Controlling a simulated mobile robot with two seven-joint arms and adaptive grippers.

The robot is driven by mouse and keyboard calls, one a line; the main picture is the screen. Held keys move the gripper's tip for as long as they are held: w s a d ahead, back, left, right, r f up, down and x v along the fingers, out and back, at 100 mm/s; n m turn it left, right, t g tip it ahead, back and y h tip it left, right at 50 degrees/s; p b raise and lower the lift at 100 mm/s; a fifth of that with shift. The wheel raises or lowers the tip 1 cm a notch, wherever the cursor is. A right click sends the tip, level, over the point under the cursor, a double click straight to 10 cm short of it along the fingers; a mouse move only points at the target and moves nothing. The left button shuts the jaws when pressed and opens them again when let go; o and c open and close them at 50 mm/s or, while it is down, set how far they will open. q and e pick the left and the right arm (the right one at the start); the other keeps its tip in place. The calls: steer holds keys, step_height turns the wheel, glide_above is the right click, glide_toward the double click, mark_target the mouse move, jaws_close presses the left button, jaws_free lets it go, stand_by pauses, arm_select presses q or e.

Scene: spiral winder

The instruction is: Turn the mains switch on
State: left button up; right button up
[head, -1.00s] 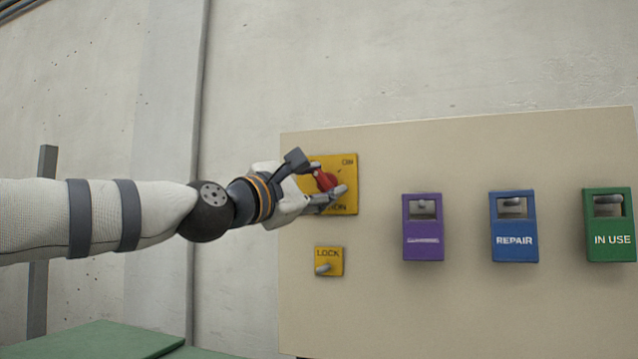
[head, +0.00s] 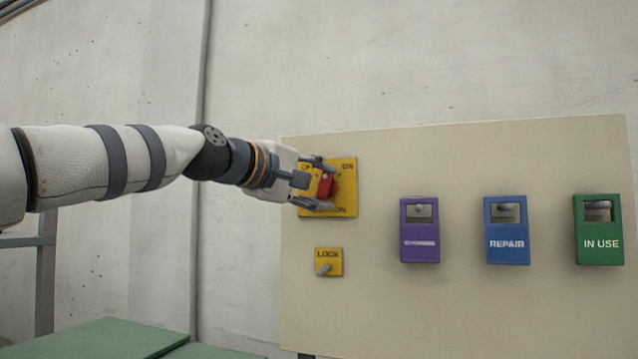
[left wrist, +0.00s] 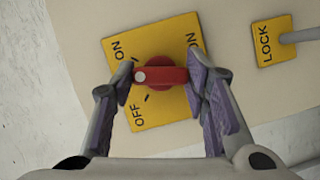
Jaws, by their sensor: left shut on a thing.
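The mains switch is a red handle (head: 328,187) on a yellow plate (head: 349,201) with OFF at its upper left and ON at its upper right. My left gripper (head: 322,186) is shut on the red handle, one finger above it and one below in the head view. In the left wrist view the red handle (left wrist: 160,75) lies across between the two fingers (left wrist: 159,82). Its end with the pale dot points between the ON and OFF marks. The gripper hides part of the plate's lettering in the head view. My right gripper is out of view.
A small yellow LOCK switch (head: 329,262) sits below the plate. Purple (head: 420,230), blue REPAIR (head: 507,230) and green IN USE (head: 598,230) boxes stick out from the beige panel (head: 460,310) to the right. A green surface (head: 105,338) is at lower left.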

arm_select(q)
steer(key=m+y, duration=0.1)
steer(key=m, duration=0.1)
steer(key=shift+r+m, duration=0.15)
steer(key=shift+m, duration=0.15)
steer(key=shift+m+g+y, duration=0.3)
steer(key=shift+m+y, duration=0.3)
steer(key=shift+m, duration=0.2)
steer(key=shift+r, duration=0.1)
steer(key=o, duration=1.1)
steer(key=shift+o, duration=0.2)
steer(key=v, duration=1.2)
steer(key=shift+s+d, duration=0.1)
steer(key=shift+d, duration=0.05)
